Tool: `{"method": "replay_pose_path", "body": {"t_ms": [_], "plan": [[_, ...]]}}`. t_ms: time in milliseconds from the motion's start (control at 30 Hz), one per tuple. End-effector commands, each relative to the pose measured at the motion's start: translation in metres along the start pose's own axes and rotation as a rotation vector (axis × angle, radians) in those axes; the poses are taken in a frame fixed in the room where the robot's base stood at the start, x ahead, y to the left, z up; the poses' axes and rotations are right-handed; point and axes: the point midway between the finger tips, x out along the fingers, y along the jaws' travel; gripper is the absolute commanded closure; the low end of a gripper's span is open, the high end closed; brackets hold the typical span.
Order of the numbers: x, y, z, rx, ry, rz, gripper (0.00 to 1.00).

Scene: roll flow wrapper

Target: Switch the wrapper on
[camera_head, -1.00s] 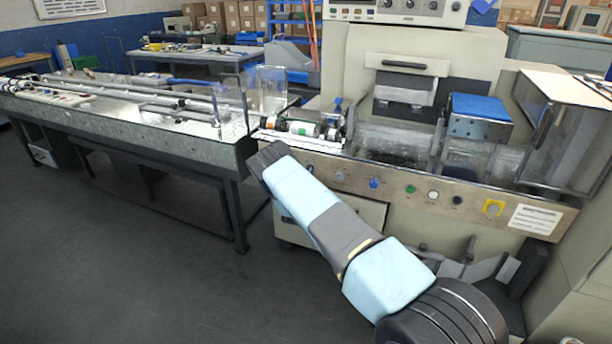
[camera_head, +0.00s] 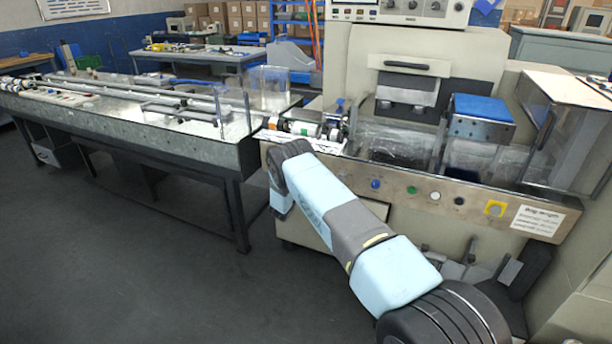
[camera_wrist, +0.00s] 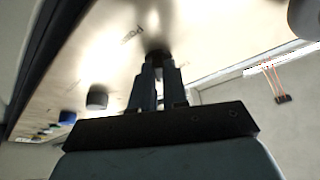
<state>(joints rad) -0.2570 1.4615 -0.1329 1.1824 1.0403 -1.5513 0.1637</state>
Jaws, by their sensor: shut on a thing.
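The wrapper is the beige machine on the right in the head view, with a row of controls along its metal front panel (camera_head: 400,203). My gripper (camera_wrist: 159,76) shows in the wrist view with its two fingers close together on a dark round knob (camera_wrist: 157,54) that stands out from a pale panel. The fingertips are in shadow, so how deep the grip sits is unclear. In the head view my arm hides the gripper and the panel's left end. Blue (camera_head: 375,184), green (camera_head: 412,190), white (camera_head: 435,196) and black (camera_head: 459,201) controls remain visible there.
A long infeed conveyor table (camera_head: 150,130) joins the wrapper at left. Wrapped rolls (camera_head: 305,130) lie at its right end. The floor in front is clear.

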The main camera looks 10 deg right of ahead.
Motion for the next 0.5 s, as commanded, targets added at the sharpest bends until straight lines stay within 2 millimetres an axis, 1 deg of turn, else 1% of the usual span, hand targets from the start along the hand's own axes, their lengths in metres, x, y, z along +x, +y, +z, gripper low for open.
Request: {"method": "replay_pose_path", "body": {"t_ms": [33, 500], "plan": [[0.0048, -0.0031, -0.0005, 0.015, -0.002, 0.000, 1.00], [0.0062, -0.0030, -0.0012, 0.040, -0.001, 0.010, 1.00]]}}
